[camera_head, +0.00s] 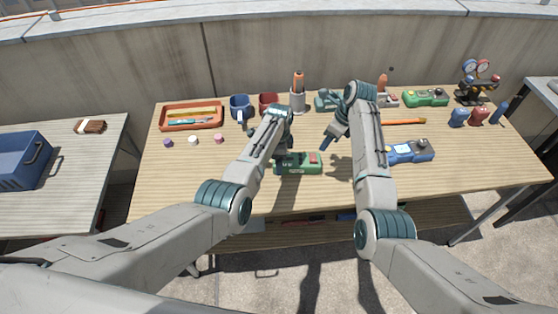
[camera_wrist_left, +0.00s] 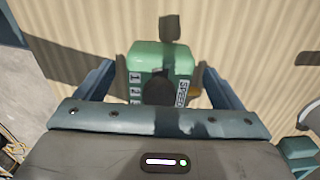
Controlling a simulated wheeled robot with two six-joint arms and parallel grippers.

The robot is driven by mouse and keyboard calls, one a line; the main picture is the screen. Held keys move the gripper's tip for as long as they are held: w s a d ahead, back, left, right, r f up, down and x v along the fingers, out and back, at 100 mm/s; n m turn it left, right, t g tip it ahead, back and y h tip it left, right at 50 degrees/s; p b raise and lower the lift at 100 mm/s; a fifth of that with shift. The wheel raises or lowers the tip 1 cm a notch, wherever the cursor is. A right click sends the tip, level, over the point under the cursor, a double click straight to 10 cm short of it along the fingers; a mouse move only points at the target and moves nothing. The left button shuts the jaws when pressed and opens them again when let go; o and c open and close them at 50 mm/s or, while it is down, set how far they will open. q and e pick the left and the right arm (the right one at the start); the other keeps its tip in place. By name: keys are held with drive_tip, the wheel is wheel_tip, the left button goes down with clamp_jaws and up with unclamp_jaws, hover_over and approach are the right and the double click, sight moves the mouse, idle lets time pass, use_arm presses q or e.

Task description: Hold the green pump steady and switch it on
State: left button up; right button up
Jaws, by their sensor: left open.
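A green pump (camera_head: 300,166) with a red switch (camera_head: 314,158) on its right end lies near the front middle of the table. My left gripper (camera_head: 284,152) is over its left part. In the left wrist view, a green housing (camera_wrist_left: 163,52) with number markings and a "SPEED" label shows between the fingers of my open left gripper (camera_wrist_left: 157,72). Gaps show on both sides of it. My right gripper (camera_head: 331,141) points down behind and right of the pump, apart from it. I cannot tell its finger opening.
A blue device (camera_head: 408,152) lies right of the pump, and another green device (camera_head: 425,98) stands at the back right. The table's front left is clear.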

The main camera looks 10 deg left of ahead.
use_arm(q)
drive_tip(key=shift+f, duration=1.3)
drive_tip(key=shift+c, duration=0.4)
